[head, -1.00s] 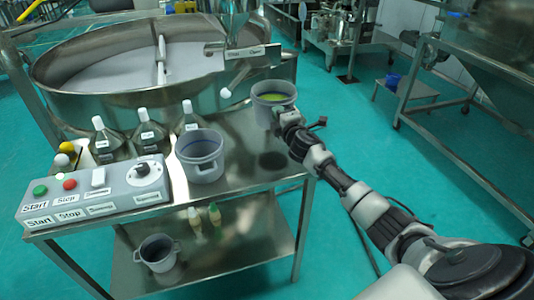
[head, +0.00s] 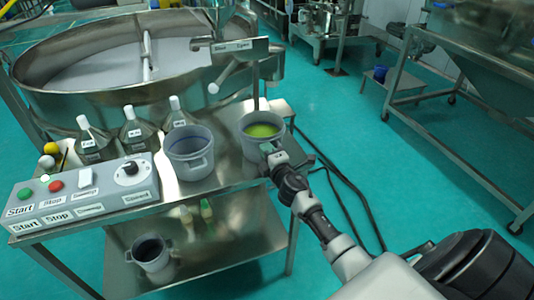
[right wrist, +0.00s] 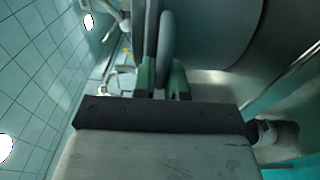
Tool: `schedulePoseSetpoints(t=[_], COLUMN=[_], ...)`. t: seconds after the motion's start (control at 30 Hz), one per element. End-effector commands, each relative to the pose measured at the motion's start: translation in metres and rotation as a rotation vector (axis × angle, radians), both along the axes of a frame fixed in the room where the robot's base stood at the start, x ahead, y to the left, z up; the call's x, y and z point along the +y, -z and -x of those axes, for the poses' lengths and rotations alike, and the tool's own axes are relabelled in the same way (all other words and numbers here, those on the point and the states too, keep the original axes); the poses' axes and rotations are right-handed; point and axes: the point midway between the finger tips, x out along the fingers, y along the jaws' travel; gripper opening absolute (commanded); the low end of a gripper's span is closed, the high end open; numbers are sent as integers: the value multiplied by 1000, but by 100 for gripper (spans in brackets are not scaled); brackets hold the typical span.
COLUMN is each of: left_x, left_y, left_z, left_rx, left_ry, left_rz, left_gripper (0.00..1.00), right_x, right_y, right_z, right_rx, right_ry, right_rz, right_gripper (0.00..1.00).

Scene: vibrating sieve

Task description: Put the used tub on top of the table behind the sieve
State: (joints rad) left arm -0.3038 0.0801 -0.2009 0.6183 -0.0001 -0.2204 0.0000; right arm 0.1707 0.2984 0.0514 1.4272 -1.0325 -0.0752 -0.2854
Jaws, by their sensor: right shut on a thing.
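A grey tub with yellow-green contents (head: 251,148) is at the right end of the steel table (head: 225,179) beside the sieve (head: 110,105). My right gripper (head: 268,150) is shut on this tub's near right side. In the right wrist view the green-tipped fingers (right wrist: 164,80) close on a thin grey part, with the tub's large grey wall (right wrist: 215,30) beyond. The tub is upright and low over the tabletop; I cannot tell whether it touches. A second grey tub (head: 190,165) stands just left of it. My left gripper is out of view.
Several white-capped bottles (head: 133,132) stand along the sieve side of the table. A control box (head: 85,195) fills the front left. A third tub (head: 152,258) and small bottles (head: 206,210) are on the lower shelf. A steel frame (head: 440,92) stands right.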

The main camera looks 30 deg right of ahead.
Motion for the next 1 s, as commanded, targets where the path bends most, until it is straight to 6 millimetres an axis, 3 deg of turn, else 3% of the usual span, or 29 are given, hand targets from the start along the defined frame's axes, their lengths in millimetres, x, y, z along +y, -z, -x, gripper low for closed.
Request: schedulePoseSetpoints(t=[0.3, 0.33, 0.5, 0.83, 1.0], left_x=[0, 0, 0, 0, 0], left_y=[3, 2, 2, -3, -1], left_z=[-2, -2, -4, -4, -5], left_rx=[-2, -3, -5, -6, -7], left_ry=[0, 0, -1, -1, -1], left_rz=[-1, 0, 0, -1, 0], left_gripper=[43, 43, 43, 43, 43], right_x=[0, 0, 0, 0, 3], right_y=[0, 2, 1, -4, 1], right_z=[-1, 0, 0, 0, 24], right_rx=[-6, -1, -1, -1, 2], right_ry=[-1, 0, 0, 0, -1], right_rz=[3, 1, 1, 1, 4], right_gripper=[0, 15, 38, 38, 38])
